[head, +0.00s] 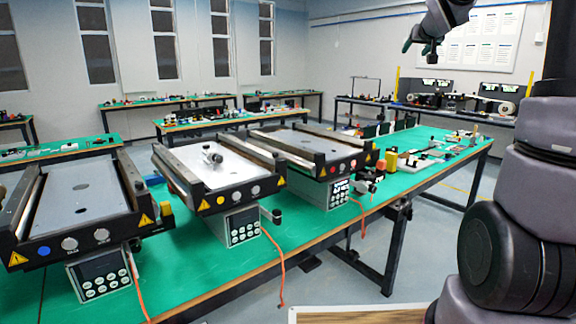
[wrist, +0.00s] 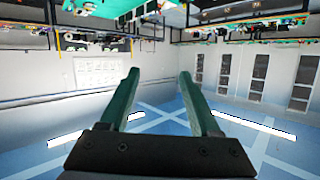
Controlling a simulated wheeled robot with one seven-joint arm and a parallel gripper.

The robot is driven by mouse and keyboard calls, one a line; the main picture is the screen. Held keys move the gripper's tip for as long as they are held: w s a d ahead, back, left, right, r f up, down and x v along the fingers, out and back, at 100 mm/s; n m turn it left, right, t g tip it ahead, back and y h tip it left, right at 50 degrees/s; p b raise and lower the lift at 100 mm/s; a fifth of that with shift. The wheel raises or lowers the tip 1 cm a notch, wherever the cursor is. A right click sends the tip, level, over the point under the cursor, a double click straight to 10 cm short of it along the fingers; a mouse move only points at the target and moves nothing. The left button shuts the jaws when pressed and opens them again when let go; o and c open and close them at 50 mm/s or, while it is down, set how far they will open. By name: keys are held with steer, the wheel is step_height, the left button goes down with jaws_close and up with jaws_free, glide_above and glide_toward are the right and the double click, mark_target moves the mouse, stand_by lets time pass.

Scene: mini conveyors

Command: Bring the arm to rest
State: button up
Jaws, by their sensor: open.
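My gripper (head: 420,47) is raised high at the top right of the head view, well above the tables and in front of the far wall. Its two green fingers also show in the wrist view (wrist: 158,78), spread apart with nothing between them. My dark arm links fill the right side of the head view. The wrist view is upside down, with tables along its top edge and ceiling lights near its bottom.
A green-topped table (head: 333,230) bears three mini conveyors: left (head: 85,187), middle (head: 215,163) and right (head: 307,142). A small metallic part (head: 212,157) lies on the middle one. Small parts lie at the table's right end. The air around my gripper looks clear.

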steer(key=s+a+f+g+y, duration=0.1)
steer(key=s+a+f, duration=0.3)
steer(key=s, duration=0.8)
steer(key=s+a+f+m+g+y, duration=0.1)
steer(key=s+a+f+g+y, duration=0.1)
steer(key=s, duration=1)
steer(key=s+a+f+g+y, duration=0.1)
steer(key=s+a+f+g, duration=0.3)
steer(key=s, duration=0.9)
steer(key=a+f, duration=0.2)
steer(key=a, duration=0.2)
steer(key=shift+a+f+m, duration=0.3)
